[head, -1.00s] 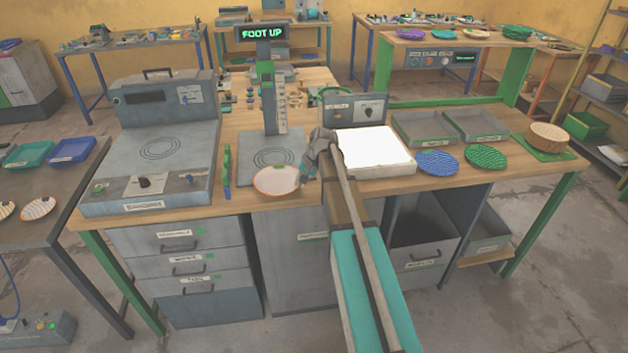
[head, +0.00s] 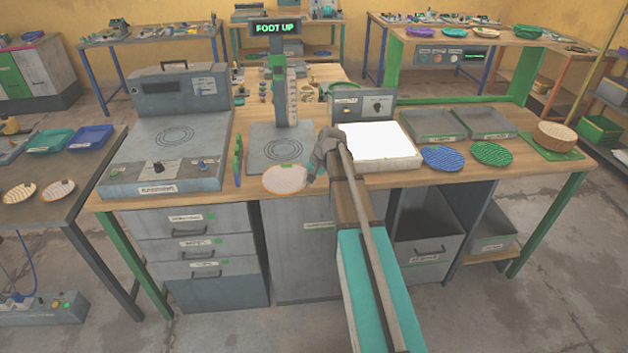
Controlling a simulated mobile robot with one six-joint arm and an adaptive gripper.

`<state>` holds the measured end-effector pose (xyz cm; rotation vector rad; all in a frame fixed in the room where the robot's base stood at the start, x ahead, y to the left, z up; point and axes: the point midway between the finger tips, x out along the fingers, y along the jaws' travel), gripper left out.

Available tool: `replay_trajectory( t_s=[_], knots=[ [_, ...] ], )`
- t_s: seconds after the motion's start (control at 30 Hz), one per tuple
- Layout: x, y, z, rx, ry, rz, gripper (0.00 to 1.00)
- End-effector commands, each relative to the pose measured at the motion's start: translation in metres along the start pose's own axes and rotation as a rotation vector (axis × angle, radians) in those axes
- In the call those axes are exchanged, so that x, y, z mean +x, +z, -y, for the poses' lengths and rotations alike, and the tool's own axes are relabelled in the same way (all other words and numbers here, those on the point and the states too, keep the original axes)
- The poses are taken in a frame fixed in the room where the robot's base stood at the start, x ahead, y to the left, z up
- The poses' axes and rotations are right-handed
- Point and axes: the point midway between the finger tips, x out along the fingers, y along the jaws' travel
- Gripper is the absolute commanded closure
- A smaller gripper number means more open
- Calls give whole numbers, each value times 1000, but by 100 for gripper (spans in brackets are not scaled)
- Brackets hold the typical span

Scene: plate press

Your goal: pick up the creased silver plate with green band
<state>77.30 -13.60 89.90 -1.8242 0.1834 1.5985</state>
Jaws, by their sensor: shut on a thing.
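A pale, whitish round plate (head: 285,180) with a thin orange-brown rim is at my gripper, in front of the press in the head view. A small green mark shows at its far edge. My gripper (head: 309,176) is shut on the right edge of this plate. The plate looks roughly level, over the bench's front edge area; I cannot tell whether it touches the wood. Creases and a silver colour cannot be made out at this size. My wrist hides the area just right of the plate.
A press (head: 278,100) reading "FOOT UP" stands behind the plate. A bright light panel (head: 375,142) is to the right, with a blue plate (head: 444,158) and a green plate (head: 491,154) beyond. A large grey machine (head: 168,145) stands left. Two pale striped plates lie on the left table (head: 75,190).

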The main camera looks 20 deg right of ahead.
Motion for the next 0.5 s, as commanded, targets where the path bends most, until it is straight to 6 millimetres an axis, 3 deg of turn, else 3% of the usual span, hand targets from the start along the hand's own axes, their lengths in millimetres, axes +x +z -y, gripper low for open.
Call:
replay_trajectory(
  t_s=[0.03,0.07,0.1,0.27,0.5],
  knots=[
    [-1,-2,-2,4,1,-3,100],
    [-1,-2,-3,5,1,-3,86],
    [-2,-3,-4,7,1,-4,79],
    [-3,-4,-6,10,1,-5,49],
    [-3,-4,-7,11,0,-6,48]
  ],
)
